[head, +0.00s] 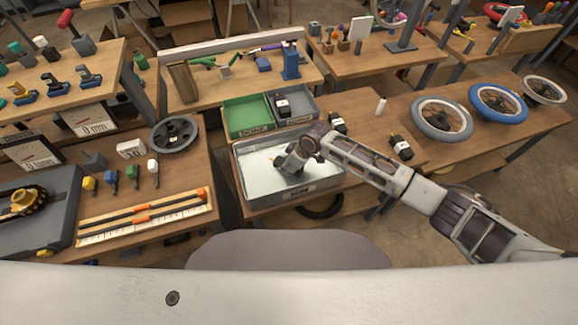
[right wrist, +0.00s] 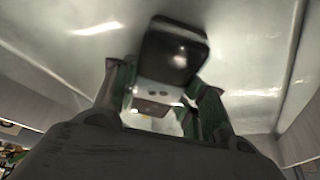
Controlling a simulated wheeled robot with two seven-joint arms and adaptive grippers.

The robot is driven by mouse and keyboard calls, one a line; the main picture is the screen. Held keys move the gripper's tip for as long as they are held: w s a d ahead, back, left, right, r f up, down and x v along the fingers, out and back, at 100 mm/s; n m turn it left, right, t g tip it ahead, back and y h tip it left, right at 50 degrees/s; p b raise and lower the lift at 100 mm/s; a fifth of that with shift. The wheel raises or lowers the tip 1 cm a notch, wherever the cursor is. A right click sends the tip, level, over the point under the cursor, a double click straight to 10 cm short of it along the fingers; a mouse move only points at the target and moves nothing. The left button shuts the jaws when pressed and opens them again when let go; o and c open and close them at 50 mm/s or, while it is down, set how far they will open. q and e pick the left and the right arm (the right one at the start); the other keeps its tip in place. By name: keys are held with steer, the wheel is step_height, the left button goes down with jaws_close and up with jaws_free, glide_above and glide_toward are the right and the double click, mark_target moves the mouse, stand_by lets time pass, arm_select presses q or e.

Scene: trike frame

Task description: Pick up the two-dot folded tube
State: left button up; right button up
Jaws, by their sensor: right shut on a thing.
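My right gripper (head: 288,164) reaches down into a grey metal tray (head: 240,180) in the head view. In the right wrist view my right gripper (right wrist: 155,100) has its green-edged fingers shut on a folded tube (right wrist: 172,50). The tube has a black, glossy end and a pale band with two dark dots. It lies between the fingers against the tray's bright floor; whether it touches the floor I cannot tell. In the head view my gripper mostly hides the tube. My left gripper is not in view.
A green bin (head: 245,117) and a grey bin (head: 305,105) holding a black-and-white tube (head: 282,105) stand behind the tray. Similar tubes (head: 337,122) and (head: 401,147) lie on the bench to the right. Wheels (head: 441,119) lie further right.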

steer(key=shift+r, duration=0.1)
step_height(320, 180, up, 10)
stand_by(0.5)
steer(key=shift+r+m, duration=0.1)
steer(key=shift+m, duration=0.2)
stand_by(0.6)
